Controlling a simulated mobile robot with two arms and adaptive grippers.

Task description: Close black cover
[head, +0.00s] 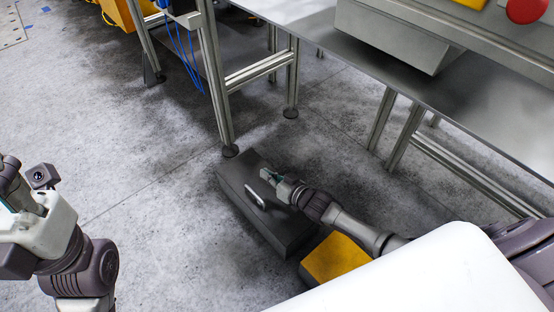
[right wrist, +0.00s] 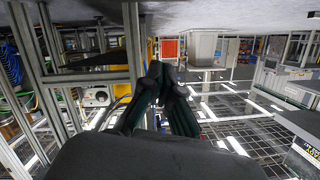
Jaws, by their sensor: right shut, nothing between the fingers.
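A black box with a flat black cover (head: 236,174) sits on the floor below the workbench in the head view. A pale metal handle-like piece (head: 255,196) shows on its top. The cover looks flat on the box, but I cannot tell if it is fully down. My right gripper (head: 266,176) reaches in from the right over the box top, close above or touching it. Its dark fingers are together and empty in the right wrist view (right wrist: 166,70). My left gripper (head: 10,200) is at the left edge, away from the box, its fingertips largely cut off.
A yellow box (head: 335,258) stands close to the black box's near right end. A metal table leg (head: 222,110) rises just behind the black box. The workbench (head: 400,75) overhangs at the upper right. The floor to the left is clear.

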